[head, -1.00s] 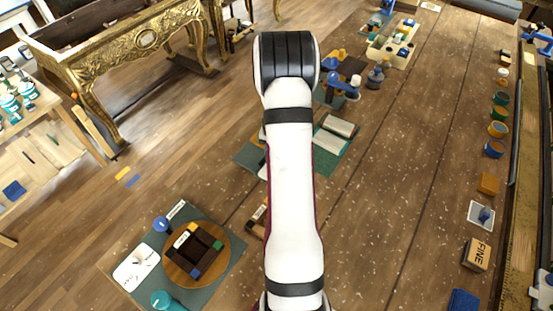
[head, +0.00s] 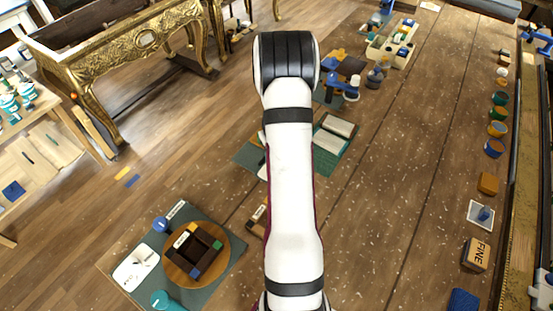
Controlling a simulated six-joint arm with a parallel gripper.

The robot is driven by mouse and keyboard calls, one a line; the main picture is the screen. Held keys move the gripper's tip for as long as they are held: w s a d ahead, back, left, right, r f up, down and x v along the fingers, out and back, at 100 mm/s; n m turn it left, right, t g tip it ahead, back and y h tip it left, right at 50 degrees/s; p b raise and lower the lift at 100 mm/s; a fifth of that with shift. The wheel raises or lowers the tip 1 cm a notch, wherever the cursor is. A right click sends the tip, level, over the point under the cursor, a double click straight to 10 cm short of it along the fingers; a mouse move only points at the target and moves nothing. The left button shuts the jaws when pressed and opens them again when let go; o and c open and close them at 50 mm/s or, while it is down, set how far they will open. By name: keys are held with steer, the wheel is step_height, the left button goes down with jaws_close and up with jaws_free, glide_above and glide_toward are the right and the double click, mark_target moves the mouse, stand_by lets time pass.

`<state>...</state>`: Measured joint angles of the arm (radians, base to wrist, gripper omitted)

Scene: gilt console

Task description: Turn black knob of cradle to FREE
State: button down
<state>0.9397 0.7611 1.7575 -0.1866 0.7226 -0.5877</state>
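The dark square cradle (head: 216,243), with small coloured corner pieces, sits on a round wooden turntable (head: 226,260) at the lower left in the head view. A pale label with dark lettering (head: 182,239) lies on its upper left corner; I cannot read it. I cannot make out a black knob or a FREE mark at this size. My white arm runs up the middle of the view, to the right of the cradle. My gripper is not visible, so I cannot tell its state.
Jars line the right side; the bench middle right is clear.

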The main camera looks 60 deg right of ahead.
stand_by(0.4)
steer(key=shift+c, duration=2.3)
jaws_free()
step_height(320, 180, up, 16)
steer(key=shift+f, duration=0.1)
